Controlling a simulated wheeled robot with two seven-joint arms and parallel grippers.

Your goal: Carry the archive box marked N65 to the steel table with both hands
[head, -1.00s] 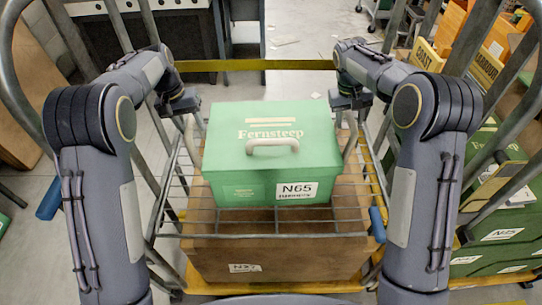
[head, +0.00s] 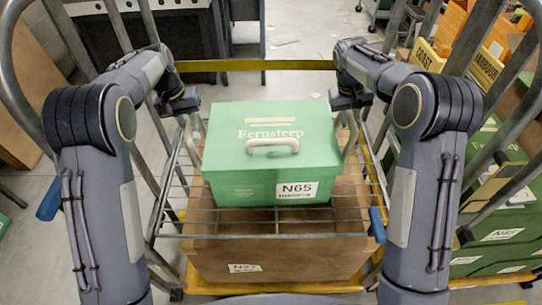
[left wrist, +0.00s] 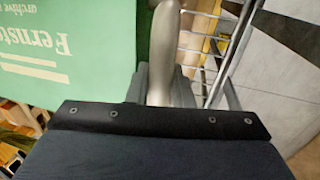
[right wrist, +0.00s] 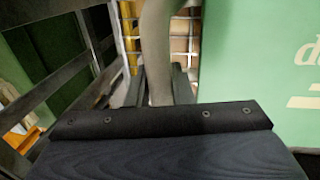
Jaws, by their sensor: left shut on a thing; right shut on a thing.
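The green archive box (head: 225,188) with a white N65 label (head: 297,191) is upright in the middle of the head view, with a grey handle (head: 272,147) on its lid. A grey bar handle rises at each side. My left gripper (head: 187,108) is shut on the left bar (left wrist: 168,55), beside the box. My right gripper (head: 346,106) is shut on the right bar (right wrist: 157,50). The box is over a wire shelf (head: 260,235); I cannot tell whether its underside touches the wires. The steel table is not clearly identifiable.
A brown carton (head: 285,262) sits below the wire shelf on a yellow-edged base. Grey tubular rails stand on both sides, with a yellow bar (head: 260,65) across the back. A dark metal cabinet (head: 150,40) stands at back left.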

